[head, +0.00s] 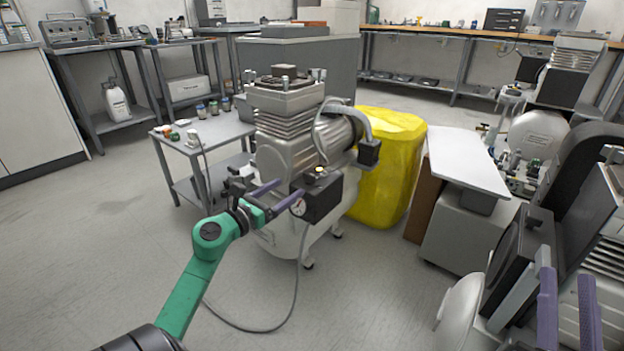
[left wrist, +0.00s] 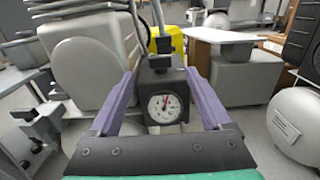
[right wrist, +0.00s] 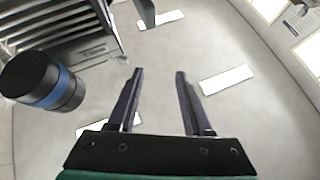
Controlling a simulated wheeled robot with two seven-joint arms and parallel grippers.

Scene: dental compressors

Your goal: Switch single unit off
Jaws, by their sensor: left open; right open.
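The single compressor unit (head: 292,150) stands on the floor in the middle of the head view, with a ribbed motor over a light grey tank. Contact cannot be told. My right gripper (right wrist: 155,72) is open and empty above bare floor.
A small grey side table (head: 205,132) stands left of the unit. A yellow bag or cover (head: 388,165) is behind it, and a white-topped stand (head: 467,160) is to the right. Other machines crowd the right side. A hose lies on the floor in front; the left floor is clear.

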